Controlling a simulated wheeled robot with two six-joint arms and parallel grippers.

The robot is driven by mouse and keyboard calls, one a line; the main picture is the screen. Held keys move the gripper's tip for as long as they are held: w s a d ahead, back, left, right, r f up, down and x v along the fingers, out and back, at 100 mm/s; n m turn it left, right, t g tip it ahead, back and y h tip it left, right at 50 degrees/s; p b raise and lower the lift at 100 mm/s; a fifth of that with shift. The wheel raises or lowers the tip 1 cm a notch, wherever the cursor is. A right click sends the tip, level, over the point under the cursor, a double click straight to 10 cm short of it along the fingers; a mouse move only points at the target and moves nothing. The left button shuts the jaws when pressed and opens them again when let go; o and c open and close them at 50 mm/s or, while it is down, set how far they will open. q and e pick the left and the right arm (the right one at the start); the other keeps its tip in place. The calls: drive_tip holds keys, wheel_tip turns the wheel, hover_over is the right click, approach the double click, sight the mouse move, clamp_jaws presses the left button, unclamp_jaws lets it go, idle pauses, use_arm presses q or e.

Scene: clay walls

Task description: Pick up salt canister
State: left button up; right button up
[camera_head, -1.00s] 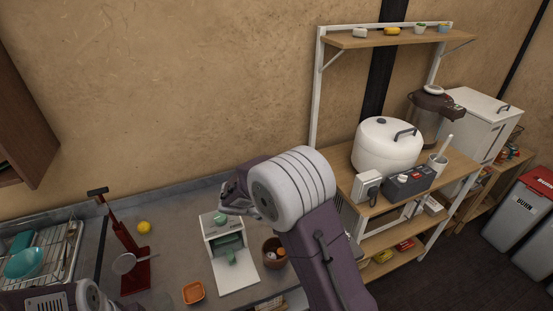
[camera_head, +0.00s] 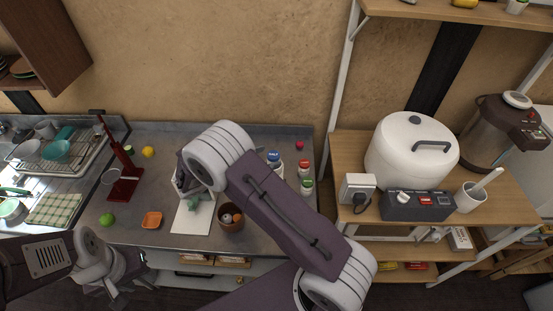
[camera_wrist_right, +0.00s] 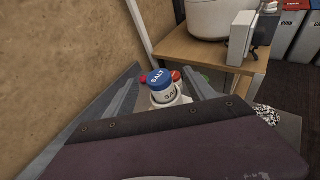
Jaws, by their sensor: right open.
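The salt canister (camera_head: 274,158) is white with a blue lid. It stands upright at the back right of the grey counter, just right of my right wrist in the head view. In the right wrist view the salt canister (camera_wrist_right: 161,83) shows its lid lettering ahead of my right gripper (camera_wrist_right: 160,90), which is open with a finger on either side of the line to it. I cannot tell the remaining gap. In the head view my right arm hides these fingers. My left gripper (camera_head: 127,265) is at the lower left, away from the canister; its jaws are unclear.
Bottles with red (camera_head: 305,166) and green lids (camera_head: 307,184) stand close beside the canister. The wall is behind; a wooden shelf unit (camera_head: 346,150) stands to the right.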

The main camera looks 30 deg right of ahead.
sight(269, 161)
drive_tip(key=shift+s+a+f+n, duration=0.25)
drive_tip(key=shift+s+f+n, duration=0.15)
drive_tip(key=shift+f, duration=0.2)
drive_tip(key=shift+w+a+f+n+t, duration=0.1)
drive_tip(key=shift+a+f+n+t, duration=0.1)
drive_tip(key=shift+a, duration=0.3)
drive_tip(key=shift+w+a+f+n+t, duration=0.1)
drive_tip(key=shift+a+t, duration=0.1)
drive_tip(key=shift+a, duration=0.25)
drive_tip(key=x, duration=0.1)
drive_tip(key=p+x, duration=0.1)
drive_tip(key=x, duration=0.2)
drive_tip(key=shift+s+d+r, duration=0.15)
drive_tip(key=shift+s+d, duration=0.05)
drive_tip(key=shift+s, duration=0.05)
drive_tip(key=shift+w+d, duration=0.1)
drive_tip(key=shift+w, duration=0.05)
drive_tip(key=p+x, duration=0.2)
drive_tip(key=x, duration=0.2)
drive_tip(key=shift+w+d, duration=0.15)
drive_tip(key=shift+d, duration=0.35)
drive_tip(key=c, duration=0.7)
use_arm(q)
wheel_tip(269, 161, up, 3)
drive_tip(key=shift+s+d, duration=0.15)
use_arm(e)
clamp_jaws()
